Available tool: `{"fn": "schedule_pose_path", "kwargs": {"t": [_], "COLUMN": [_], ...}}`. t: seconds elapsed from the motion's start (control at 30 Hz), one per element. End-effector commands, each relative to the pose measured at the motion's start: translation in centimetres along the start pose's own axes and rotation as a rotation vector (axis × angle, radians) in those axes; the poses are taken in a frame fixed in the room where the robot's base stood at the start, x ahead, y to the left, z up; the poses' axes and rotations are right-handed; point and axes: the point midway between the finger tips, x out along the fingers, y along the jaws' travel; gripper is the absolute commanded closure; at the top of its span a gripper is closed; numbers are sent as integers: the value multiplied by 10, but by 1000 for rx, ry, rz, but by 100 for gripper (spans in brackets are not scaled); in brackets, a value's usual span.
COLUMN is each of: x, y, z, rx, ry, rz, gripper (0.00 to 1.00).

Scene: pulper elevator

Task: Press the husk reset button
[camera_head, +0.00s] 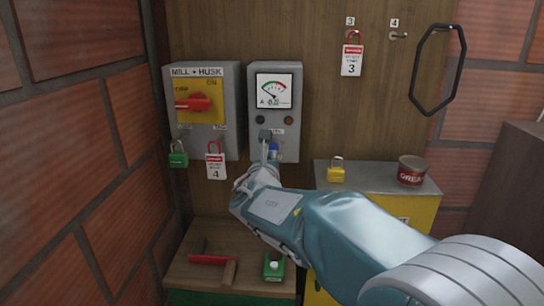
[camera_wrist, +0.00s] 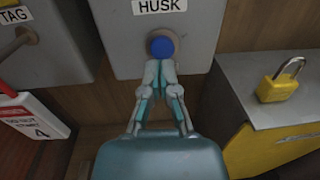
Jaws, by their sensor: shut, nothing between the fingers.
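The husk button is a round blue button (camera_wrist: 162,47) on a dark collar, under a HUSK label (camera_wrist: 160,5) on a grey box. It also shows in the head view (camera_head: 273,150), low on the meter box (camera_head: 258,92), partly hidden by my gripper. My gripper (camera_wrist: 160,68) is shut and empty, its fingertips pointing up at the button's lower edge. In the head view my gripper (camera_head: 265,152) is in front of the meter box's lower part. I cannot tell whether the tips touch the button.
Left is the MILL + HUSK switch box (camera_head: 203,137) with a red handle (camera_head: 194,103), green padlock (camera_head: 178,155) and tag 4 (camera_head: 215,167). Right is a cabinet (camera_head: 390,182) with a yellow padlock (camera_head: 336,170) and grease can (camera_head: 411,170). A low bench (camera_head: 210,240) holds tools.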

Motion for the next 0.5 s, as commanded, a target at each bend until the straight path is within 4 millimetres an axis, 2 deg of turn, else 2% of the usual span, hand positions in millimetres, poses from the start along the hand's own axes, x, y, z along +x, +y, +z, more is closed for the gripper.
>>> {"fn": "schedule_pose_path", "kwargs": {"t": [0.33,0.5], "x": [-42,-72], "y": [3,3], "z": [0,0], "rx": [-1,0], "ry": [0,0], "rz": [3,4], "gripper": [100,100]}}
